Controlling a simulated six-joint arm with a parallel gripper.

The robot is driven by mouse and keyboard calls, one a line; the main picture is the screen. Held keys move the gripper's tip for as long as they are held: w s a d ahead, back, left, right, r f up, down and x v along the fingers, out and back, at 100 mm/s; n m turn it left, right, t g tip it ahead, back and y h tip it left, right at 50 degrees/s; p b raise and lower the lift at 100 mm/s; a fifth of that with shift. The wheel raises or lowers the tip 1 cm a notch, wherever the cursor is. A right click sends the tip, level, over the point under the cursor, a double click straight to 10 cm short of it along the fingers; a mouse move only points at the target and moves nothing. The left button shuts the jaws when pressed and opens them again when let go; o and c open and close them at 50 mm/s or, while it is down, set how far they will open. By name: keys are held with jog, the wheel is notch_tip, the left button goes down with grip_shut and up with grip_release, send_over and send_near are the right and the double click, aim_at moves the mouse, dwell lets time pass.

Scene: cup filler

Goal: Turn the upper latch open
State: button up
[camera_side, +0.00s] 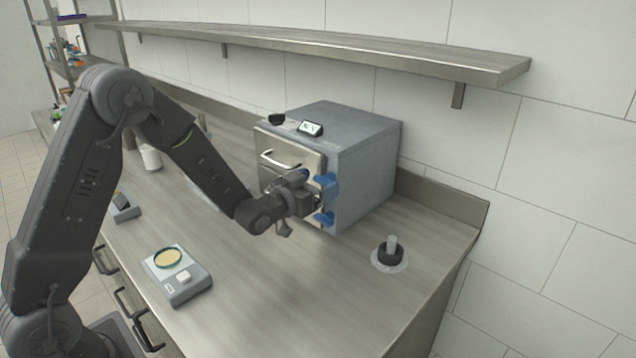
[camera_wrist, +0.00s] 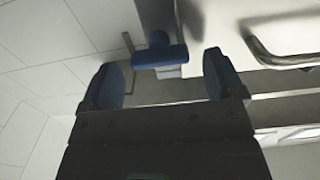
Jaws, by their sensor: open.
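A grey box-shaped machine (camera_side: 362,165) stands on the counter against the wall, with a pale front door (camera_side: 270,150) that carries a metal bar handle (camera_side: 280,160). The handle also shows at the upper right of the wrist view (camera_wrist: 285,52). A blue T-shaped latch (camera_wrist: 160,54) lies beyond and roughly between my fingertips there. My gripper (camera_wrist: 162,82) is open, with blue fingertips apart and nothing held. In the side view my gripper (camera_side: 314,196) is at the door's right edge. Blue parts cluster there, and I cannot tell clearly which are latches and which fingertips.
A scale with a yellow round dish (camera_side: 167,257) sits on the counter (camera_side: 300,300) at the front. A black knob-like piece on a clear disc (camera_side: 389,255) stands right of the machine. A wall shelf (camera_side: 380,50) runs above. The front middle counter is clear.

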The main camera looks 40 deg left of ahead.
jog(key=shift+w, duration=0.4)
jog(key=shift+c, duration=0.2)
jog(key=c, duration=0.9)
